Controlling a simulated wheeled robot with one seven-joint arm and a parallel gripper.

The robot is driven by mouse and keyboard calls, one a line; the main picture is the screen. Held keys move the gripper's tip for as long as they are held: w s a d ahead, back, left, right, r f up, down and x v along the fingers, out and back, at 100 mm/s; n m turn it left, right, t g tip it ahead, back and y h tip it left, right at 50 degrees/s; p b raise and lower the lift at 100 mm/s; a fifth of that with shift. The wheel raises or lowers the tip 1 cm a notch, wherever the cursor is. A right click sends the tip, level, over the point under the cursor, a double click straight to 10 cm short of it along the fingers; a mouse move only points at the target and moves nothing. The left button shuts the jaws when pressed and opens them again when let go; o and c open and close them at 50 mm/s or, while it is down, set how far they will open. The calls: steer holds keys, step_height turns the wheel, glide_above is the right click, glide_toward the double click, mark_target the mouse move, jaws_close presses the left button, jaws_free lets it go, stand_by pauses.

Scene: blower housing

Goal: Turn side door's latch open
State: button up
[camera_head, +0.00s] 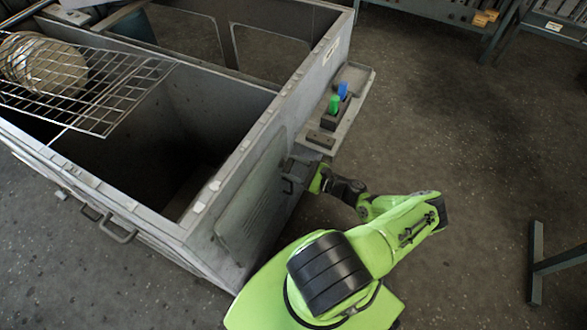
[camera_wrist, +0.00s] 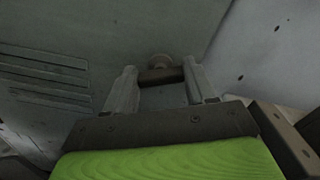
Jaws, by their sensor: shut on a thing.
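The side door (camera_head: 252,195) is a grey panel on the housing's right side in the head view. In the wrist view its louvred grey face (camera_wrist: 60,75) fills the left and top. The latch (camera_wrist: 161,75) is a short dark bar with a round hub behind it. My gripper (camera_wrist: 162,82) is shut on the latch bar, one finger at each end. In the head view my gripper (camera_head: 298,174) is small against the housing's right side, and the latch cannot be made out there. I cannot tell how far the latch is turned.
The open-topped grey housing (camera_head: 210,190) takes up the left. A wire rack (camera_head: 110,95) lies across its top. A side shelf (camera_head: 352,90) with a green object (camera_head: 334,104) and a blue object (camera_head: 343,90) juts out just beyond my gripper. Floor on the right is mostly clear.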

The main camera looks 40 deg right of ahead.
steer(key=n+b, duration=0.1)
steer(key=n, duration=0.3)
steer(key=n+b, duration=0.1)
steer(key=n, duration=0.3)
steer(key=n+b, duration=0.1)
steer(key=n, duration=0.3)
steer(key=shift+a+f+n+b, duration=0.15)
steer(key=shift+f+n+b, duration=0.1)
steer(key=shift+n+b, duration=0.15)
stand_by(0.3)
steer(key=o, duration=1)
steer(key=shift+o, duration=0.2)
steer(key=shift+s, duration=0.1)
steer(key=v, duration=1.5)
steer(key=shift+s+p, duration=0.35)
steer(key=shift+p, duration=0.05)
steer(key=shift+r, duration=0.1)
